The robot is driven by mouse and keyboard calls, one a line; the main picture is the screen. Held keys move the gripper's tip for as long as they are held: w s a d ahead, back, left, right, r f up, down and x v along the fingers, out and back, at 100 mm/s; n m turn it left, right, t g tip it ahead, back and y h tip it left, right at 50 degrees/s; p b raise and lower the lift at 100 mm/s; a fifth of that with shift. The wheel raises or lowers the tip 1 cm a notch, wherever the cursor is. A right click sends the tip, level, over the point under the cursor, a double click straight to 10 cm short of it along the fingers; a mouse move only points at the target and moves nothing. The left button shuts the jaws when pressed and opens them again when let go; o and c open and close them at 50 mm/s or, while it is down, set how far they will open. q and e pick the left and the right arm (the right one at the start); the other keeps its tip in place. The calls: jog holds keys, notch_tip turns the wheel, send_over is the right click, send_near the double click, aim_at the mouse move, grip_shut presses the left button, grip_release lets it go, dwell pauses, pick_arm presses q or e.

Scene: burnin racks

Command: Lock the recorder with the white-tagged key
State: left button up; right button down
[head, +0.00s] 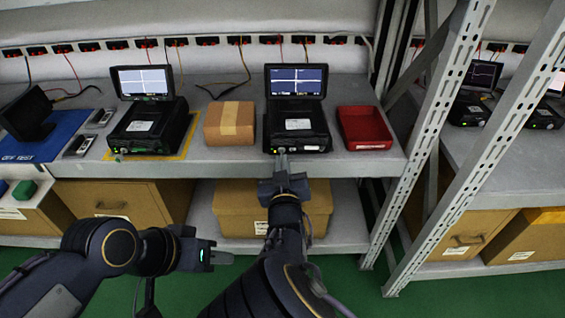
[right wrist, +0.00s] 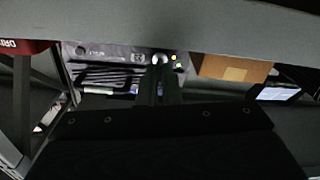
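The middle recorder (head: 298,125) is a black box with a lit screen (head: 295,80), on the shelf. Its front panel (right wrist: 110,55) shows upside down in the right wrist view, with small green and yellow lights. My right gripper (head: 281,156) is at the lower left of its front; its fingers (right wrist: 160,75) are close together around a small pale round part at the panel, which looks like a key or lock. No white tag can be made out. A second recorder (head: 147,127) stands at left on a yellow-edged mat. My left gripper (head: 222,252) is low before the shelf, apparently open and empty.
A cardboard box (head: 229,123) stands between the recorders, and a red tray (head: 364,128) is to the right. A perforated rack post (head: 440,140) rises further right. Small grey devices (head: 80,145) lie at left. Larger boxes (head: 272,208) fill the lower shelf.

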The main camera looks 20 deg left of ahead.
jog(key=n+p, duration=0.1)
jog(key=n, duration=0.5)
jog(key=shift+n, duration=0.4)
dwell(0.4)
jog(key=c, duration=1.9)
grip_release()
jog(key=shift+p, duration=0.3)
jog(key=p+v, duration=0.1)
jog(key=v, duration=0.7)
jog(key=shift+w, duration=0.1)
